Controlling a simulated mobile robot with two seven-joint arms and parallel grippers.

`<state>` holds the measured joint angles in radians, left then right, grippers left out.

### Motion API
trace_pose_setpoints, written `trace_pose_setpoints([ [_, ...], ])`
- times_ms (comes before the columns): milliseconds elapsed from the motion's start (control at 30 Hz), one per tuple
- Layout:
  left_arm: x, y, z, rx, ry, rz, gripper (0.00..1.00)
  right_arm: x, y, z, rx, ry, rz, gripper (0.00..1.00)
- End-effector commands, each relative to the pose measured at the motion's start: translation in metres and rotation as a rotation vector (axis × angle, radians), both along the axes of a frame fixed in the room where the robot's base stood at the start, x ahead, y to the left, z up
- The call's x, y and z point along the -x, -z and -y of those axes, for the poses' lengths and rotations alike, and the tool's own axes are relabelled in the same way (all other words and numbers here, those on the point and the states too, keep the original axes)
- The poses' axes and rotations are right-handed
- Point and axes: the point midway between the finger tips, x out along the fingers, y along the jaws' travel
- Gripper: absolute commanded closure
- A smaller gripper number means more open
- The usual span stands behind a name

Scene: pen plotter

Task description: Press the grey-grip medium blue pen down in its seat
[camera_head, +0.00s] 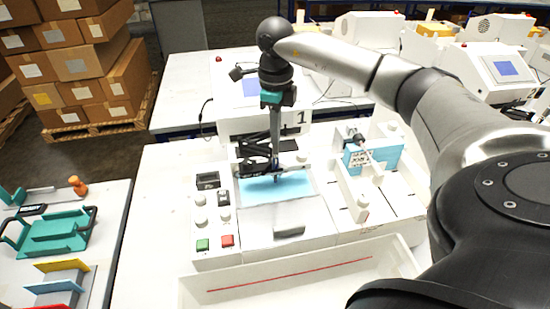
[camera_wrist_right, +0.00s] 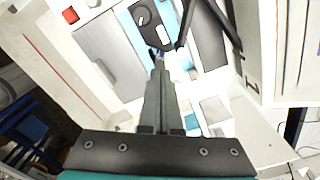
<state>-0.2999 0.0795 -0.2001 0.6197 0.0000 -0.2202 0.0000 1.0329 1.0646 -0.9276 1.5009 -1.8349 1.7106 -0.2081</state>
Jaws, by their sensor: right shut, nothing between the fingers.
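The pen plotter (camera_head: 330,200) is a white machine with a light blue area (camera_head: 295,188) on its bed. A black carriage (camera_head: 253,152) sits over that area, and its dark plate (camera_wrist_right: 145,14) shows at the top of the right wrist view. My right gripper (camera_head: 276,178) points down beside the carriage with its fingers together and empty. In the wrist view its fingertips (camera_wrist_right: 160,68) are at the plate's lower edge, over a small bluish bit (camera_wrist_right: 156,51). I cannot tell whether that bit is the medium blue pen; its grey grip is not discernible. My left gripper is not in view.
A green button (camera_head: 203,245) and a red button (camera_head: 227,241) are at the plotter's front left. A white tray (camera_head: 215,292) runs along the front. A raised white section with a blue block (camera_head: 386,159) stands on the right. A bench with teal parts (camera_head: 55,232) is at left.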

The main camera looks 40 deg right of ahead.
Motion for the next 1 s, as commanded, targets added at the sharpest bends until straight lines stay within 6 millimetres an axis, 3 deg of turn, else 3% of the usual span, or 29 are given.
trace_pose_setpoints([
  [467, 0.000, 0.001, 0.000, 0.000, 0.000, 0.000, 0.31, 0.000, 0.002, 0.000, 0.000, 0.000, 0.000, 1.00],
  [1000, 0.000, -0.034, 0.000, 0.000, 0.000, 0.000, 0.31, 0.000, -0.039, 0.000, 0.000, 0.000, 0.002, 1.00],
])
